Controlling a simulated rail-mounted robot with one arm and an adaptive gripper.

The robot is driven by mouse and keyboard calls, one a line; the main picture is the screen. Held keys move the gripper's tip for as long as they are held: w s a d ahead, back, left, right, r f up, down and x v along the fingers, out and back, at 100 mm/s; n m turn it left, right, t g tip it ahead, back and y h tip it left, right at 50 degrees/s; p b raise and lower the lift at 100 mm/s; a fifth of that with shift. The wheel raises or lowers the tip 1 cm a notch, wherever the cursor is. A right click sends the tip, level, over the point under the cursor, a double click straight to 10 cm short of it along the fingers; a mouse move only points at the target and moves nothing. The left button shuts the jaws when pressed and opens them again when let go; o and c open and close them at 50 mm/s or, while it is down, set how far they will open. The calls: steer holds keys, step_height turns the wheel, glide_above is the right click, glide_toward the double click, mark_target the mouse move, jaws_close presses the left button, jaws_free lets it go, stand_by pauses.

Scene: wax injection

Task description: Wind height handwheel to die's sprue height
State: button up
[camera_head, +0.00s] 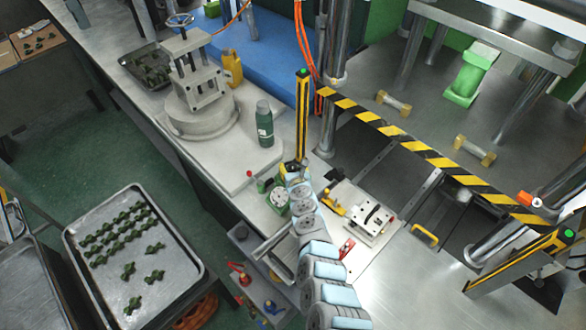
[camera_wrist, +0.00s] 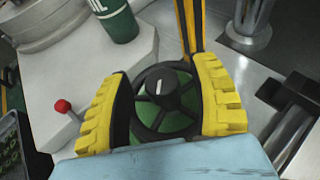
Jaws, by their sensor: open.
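In the wrist view, a dark spoked handwheel (camera_wrist: 165,100) with a black hub and a white mark lies between the fingers of my gripper (camera_wrist: 168,100). Green shows behind its spokes. The yellow ribbed fingers stand open on its left and right; I cannot tell whether they touch the rim. In the head view, my gripper (camera_head: 292,172) is at the bench edge, and my arm hides most of the wheel. A pale metal block (camera_head: 365,214), possibly the die, sits on a plate right of my arm. I cannot make out its sprue.
A red-knobbed lever (camera_wrist: 62,106) stands left of my gripper. A green bottle (camera_head: 264,125) and a round-based clamp stand (camera_head: 200,112) are behind it. A yellow-black post (camera_head: 302,115) rises close by. A striped barrier (camera_head: 420,148) crosses the machine at right. A parts tray (camera_head: 190,262) is lower left.

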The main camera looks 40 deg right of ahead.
steer(key=shift+w+d, duration=0.1)
steer(key=shift+d, duration=0.05)
jaws_close()
steer(key=shift+f+n+y+b, duration=0.15)
steer(key=shift+n+y+b, duration=0.15)
steer(key=shift+y+b, duration=0.1)
steer(key=n+t+y+b, duration=0.1)
steer(key=n+y+b, duration=0.2)
steer(key=y+b, duration=0.1)
steer(key=shift+d+f+n+t, duration=0.1)
steer(key=shift+f+n+t, duration=0.1)
steer(key=shift+n+t, duration=0.2)
steer(key=n+y+b, duration=0.3)
steer(key=y+b, duration=0.1)
steer(key=b, duration=0.3)
steer(key=shift+r+n, duration=0.15)
steer(key=shift+n, duration=0.15)
steer(key=shift+n+y+b, duration=0.3)
steer(key=shift+y+b, duration=0.2)
steer(key=shift+b, duration=0.4)
steer(key=shift+r+n+y+b, duration=0.2)
steer(key=shift+n+y+b, duration=0.35)
steer(key=shift+b, duration=0.6)
